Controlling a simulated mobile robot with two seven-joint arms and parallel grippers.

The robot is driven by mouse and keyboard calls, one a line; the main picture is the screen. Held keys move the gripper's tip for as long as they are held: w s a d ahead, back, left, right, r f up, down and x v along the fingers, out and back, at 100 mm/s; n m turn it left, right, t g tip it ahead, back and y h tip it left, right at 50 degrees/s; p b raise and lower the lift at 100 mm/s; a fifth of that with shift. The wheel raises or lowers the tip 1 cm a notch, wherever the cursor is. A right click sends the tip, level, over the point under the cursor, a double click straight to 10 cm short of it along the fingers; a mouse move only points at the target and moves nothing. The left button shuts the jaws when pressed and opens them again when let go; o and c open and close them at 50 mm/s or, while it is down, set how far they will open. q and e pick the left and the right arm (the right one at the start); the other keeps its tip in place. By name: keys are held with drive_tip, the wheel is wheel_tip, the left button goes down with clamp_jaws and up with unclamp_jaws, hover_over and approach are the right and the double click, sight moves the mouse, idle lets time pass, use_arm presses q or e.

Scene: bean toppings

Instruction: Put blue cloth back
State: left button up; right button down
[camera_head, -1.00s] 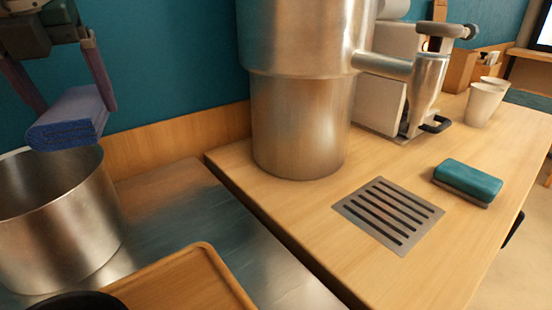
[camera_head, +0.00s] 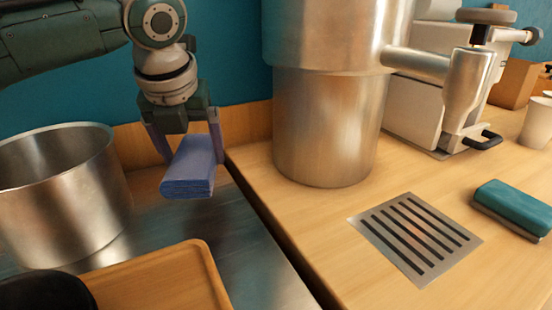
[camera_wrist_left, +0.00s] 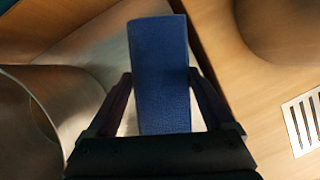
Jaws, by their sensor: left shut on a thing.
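The blue cloth (camera_head: 188,170) is a folded block held between the fingers of my left gripper (camera_head: 187,150). In the head view it hangs over the metal counter, right of the steel pot and left of the wooden counter's edge. In the left wrist view the blue cloth (camera_wrist_left: 161,80) sits between the two fingers of my left gripper (camera_wrist_left: 160,105), which is shut on it. My right gripper is in neither view.
A steel pot (camera_head: 60,200) stands at left, with a wooden tray (camera_head: 160,285) in front. A large steel cylinder (camera_head: 325,125) and a slotted drain plate (camera_head: 418,235) are on the wooden counter (camera_head: 330,230). A teal sponge (camera_head: 515,207) lies at right.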

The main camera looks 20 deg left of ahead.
sight(191, 159)
use_arm(q)
drive_tip(key=shift+f+b, duration=0.5)
drive_tip(key=shift+f, duration=2.3)
drive_tip(key=shift+f, duration=0.2)
drive_tip(key=o, duration=1.1)
drive_tip(key=shift+c, duration=0.2)
drive_tip(key=p+v, duration=0.3)
drive_tip(key=v, duration=0.8)
drive_tip(key=shift+w+r, duration=0.15)
drive_tip(key=shift+s+d+r, duration=0.1)
drive_tip(key=shift+s+r, duration=0.2)
drive_tip(key=shift+r, duration=0.25)
drive_tip(key=shift+d+p, duration=0.1)
drive_tip(key=shift+p, duration=0.2)
